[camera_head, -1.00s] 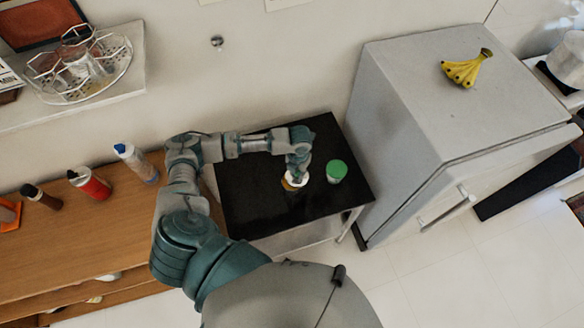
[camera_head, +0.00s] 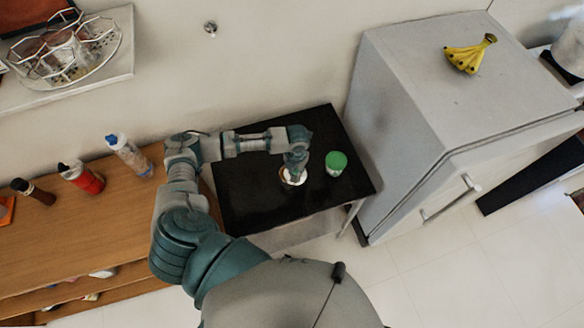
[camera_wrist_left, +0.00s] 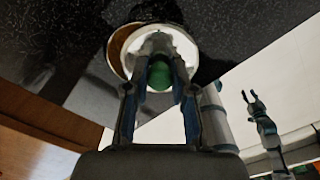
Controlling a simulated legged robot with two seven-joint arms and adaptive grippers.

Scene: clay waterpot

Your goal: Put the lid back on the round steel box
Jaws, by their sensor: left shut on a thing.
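My left gripper (camera_head: 295,167) points down over the black table and is shut on a green knob (camera_wrist_left: 160,76) at the middle of a white round lid (camera_wrist_left: 181,47). The lid is at the fingertips in the left wrist view. Under it a round box (camera_wrist_left: 118,46) shows as a brown crescent with a pale rim, so the lid sits off to one side of the opening from this angle. I cannot tell whether they touch. In the head view the lid and box are a small white round patch (camera_head: 291,179), partly hidden by the gripper. My right gripper (camera_wrist_left: 252,99) shows in the wrist view, its fingers apart.
A green-topped container (camera_head: 336,162) stands close right of the box on the black table (camera_head: 250,205). A grey fridge (camera_head: 420,100) with bananas (camera_head: 470,54) stands to the right. A wooden shelf (camera_head: 80,230) with bottles is at left. The table's front is clear.

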